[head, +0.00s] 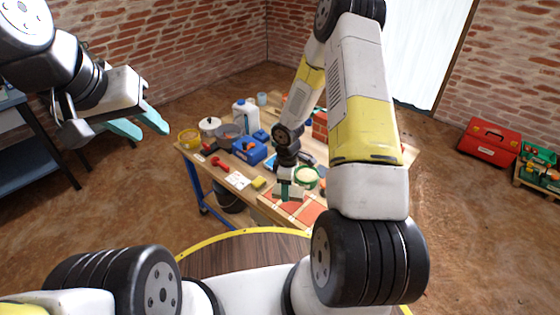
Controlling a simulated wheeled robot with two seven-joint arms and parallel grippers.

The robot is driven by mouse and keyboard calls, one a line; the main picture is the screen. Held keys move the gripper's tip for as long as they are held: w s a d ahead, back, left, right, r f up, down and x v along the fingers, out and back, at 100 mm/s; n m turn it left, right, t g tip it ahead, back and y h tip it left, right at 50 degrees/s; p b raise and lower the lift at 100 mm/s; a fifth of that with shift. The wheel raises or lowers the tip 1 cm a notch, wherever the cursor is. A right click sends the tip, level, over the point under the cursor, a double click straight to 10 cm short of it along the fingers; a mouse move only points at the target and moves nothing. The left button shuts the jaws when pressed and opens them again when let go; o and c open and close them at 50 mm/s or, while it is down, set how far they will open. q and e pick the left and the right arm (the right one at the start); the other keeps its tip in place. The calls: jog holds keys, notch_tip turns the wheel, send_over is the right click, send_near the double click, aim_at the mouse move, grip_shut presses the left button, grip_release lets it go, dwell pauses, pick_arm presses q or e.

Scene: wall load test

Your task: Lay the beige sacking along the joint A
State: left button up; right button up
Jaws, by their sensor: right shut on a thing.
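My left gripper (140,125) is raised at the left, away from the table, with its teal fingers apart and empty. My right gripper (287,191) points down at the near edge of the workbench (222,192), over a shallow wooden frame (271,205) with orange-red slabs (309,214) in it. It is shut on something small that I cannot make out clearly. I cannot pick out the beige sacking with certainty. The joint A is too small to tell, and my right arm hides part of the bench.
A green-rimmed bowl (306,176) stands beside my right gripper. A blue box (249,151), white jug (245,114), yellow sponge (258,183) and red tool (220,163) lie on the bench. A dark bucket (230,199) is below. A red toolbox (488,142) is on the floor at right.

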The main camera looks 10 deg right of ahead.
jog(key=w+n, duration=0.1)
jog(key=n, duration=0.1)
jog(key=w+n, duration=0.1)
jog(key=n, duration=0.2)
jog(key=shift+w+d+f+n, duration=0.1)
jog(key=shift+w+f+n, duration=0.3)
jog(key=shift+f+n, duration=0.7)
jog(key=shift+w+d+f+n, duration=0.1)
jog(key=shift+w+f+n, duration=0.25)
jog(key=shift+f+n, duration=0.7)
jog(key=shift+w+f+n, duration=0.4)
jog(key=shift+f+n, duration=0.25)
jog(key=shift+n, duration=0.8)
jog(key=shift+f, duration=0.45)
jog(key=o, duration=1.3)
